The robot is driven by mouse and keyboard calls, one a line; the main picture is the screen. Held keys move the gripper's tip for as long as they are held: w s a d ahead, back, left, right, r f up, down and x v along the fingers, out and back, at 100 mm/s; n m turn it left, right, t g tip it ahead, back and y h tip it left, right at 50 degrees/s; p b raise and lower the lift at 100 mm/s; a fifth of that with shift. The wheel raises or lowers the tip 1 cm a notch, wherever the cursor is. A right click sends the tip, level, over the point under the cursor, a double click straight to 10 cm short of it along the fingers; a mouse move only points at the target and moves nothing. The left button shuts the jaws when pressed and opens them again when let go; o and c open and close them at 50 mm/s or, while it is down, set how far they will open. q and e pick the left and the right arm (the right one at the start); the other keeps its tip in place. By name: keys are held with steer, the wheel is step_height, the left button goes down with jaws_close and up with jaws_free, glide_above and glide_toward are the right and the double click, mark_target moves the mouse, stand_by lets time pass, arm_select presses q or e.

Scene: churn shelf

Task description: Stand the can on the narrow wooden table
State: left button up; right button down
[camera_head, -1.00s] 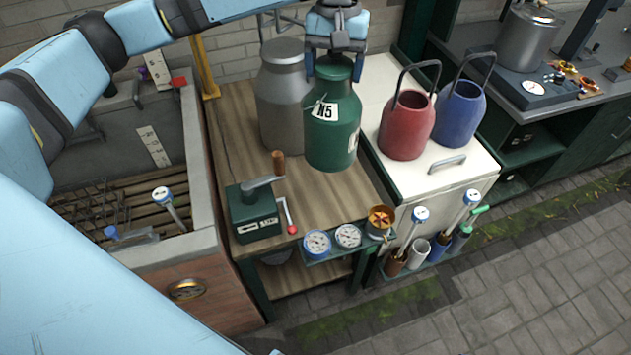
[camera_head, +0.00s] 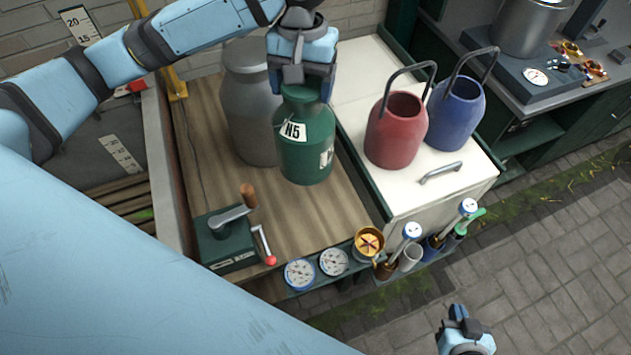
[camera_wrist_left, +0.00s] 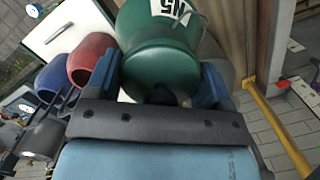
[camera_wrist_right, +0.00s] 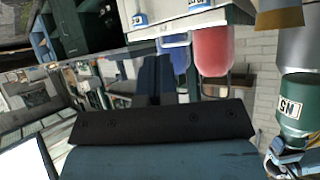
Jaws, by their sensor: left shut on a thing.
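The can is green with a white N5 label (camera_head: 306,145). My left gripper (camera_head: 302,88) is shut on its top from above. The can hangs upright over the narrow wooden table (camera_head: 310,215), in front of a grey can (camera_head: 247,110). I cannot tell whether its base touches the wood. In the left wrist view the green can (camera_wrist_left: 158,40) sits between the two fingers. The right wrist view shows the can upside down (camera_wrist_right: 305,95) at the right edge. My right gripper (camera_head: 458,312) is shut and empty, low over the paving at the right.
A red can (camera_head: 395,135) and a blue can (camera_head: 456,112) stand on the white-topped cabinet to the right. A green box with a crank (camera_head: 225,245) sits at the table's front left. Gauges (camera_head: 300,273) line the front edge. The table's front middle is bare.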

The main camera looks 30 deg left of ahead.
arm_select(q)
steer(key=shift+f, duration=0.3)
steer(key=f, duration=1.4)
steer(key=shift+s, duration=0.2)
steer(key=shift+f+p, duration=0.35)
steer(key=shift+f, duration=2.3)
